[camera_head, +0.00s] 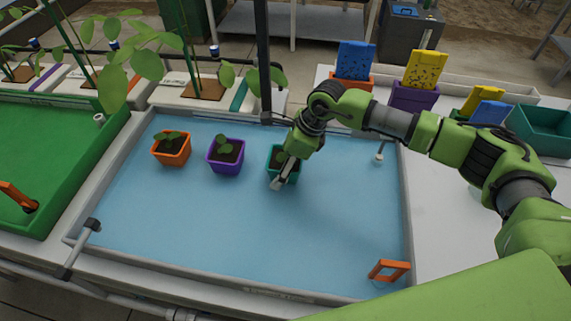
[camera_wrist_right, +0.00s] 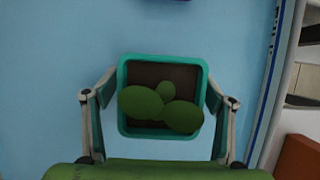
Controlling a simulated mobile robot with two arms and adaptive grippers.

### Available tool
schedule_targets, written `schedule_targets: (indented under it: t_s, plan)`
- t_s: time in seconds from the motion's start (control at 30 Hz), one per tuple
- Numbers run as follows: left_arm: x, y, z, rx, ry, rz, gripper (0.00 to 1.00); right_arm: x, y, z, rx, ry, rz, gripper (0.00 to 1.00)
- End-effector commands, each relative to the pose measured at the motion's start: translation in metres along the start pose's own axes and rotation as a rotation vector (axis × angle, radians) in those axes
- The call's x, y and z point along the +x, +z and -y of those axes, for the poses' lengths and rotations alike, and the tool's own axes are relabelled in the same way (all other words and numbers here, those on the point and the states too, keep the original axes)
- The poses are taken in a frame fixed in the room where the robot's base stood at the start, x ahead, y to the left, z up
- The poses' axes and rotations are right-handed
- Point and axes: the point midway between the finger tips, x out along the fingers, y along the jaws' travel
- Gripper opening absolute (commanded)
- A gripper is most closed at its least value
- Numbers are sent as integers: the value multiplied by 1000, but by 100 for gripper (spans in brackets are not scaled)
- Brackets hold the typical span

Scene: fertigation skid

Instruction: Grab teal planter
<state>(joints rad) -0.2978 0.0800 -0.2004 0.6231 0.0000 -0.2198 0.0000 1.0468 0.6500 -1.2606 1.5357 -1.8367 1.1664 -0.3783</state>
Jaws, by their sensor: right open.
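The teal planter (camera_head: 273,176) stands on the blue tray floor, to the right of the purple planter, partly hidden by my right gripper (camera_head: 284,177). In the right wrist view the teal planter (camera_wrist_right: 123,72) is a square pot with dark soil and a green seedling. My right gripper is open and holds nothing. My left gripper is not in view.
A purple planter (camera_head: 225,166) and an orange planter (camera_head: 172,158) stand to the left in the blue tray (camera_head: 200,225). An orange handle (camera_head: 389,270) is at its front right. Coloured bins, including a teal bin (camera_head: 545,134), stand at the right back.

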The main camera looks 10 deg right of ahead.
Motion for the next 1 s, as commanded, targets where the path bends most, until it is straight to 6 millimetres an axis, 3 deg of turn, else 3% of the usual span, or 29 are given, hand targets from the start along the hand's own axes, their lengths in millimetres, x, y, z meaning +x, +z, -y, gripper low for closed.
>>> schedule_targets:
  t_s: [0.17, 0.4, 0.57, 0.6, 1.0]
  plan:
    - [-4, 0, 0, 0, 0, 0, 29, 17, 0, 1, 0, -1, 0, 76]
    - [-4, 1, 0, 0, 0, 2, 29, 19, 0, 1, 0, -2, 1, 76]
    - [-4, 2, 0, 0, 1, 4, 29, 19, 0, 1, 0, -2, 1, 35]
    - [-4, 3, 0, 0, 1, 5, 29, 18, 0, 1, 0, -2, 1, 32]
    - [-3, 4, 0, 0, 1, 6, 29, 17, 1, 2, 0, -3, 3, 31]
